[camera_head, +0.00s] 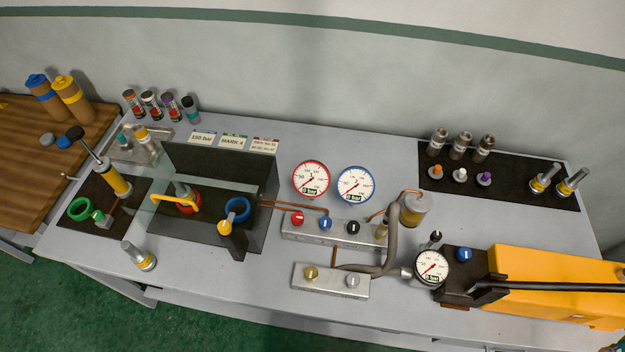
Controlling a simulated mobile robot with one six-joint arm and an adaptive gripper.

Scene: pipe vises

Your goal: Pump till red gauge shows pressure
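The red gauge (311,180) stands upright at the middle of the bench, and its display reads 0 bar. The blue gauge (355,185) beside it also reads 0 bar. A yellow pump (545,280) lies at the right, with a dark front block (465,278) and a long black handle (560,287) running off the right edge. A third gauge (432,267) on the pump's front also reads 0 bar. My gripper is not in view.
The manifold carries red, blue and black knobs; a smaller block (330,280) in front has two more. A dark vise box (220,160) with a clear panel stands left. A black mat (500,178) with several fittings lies back right. The front left bench is mostly clear.

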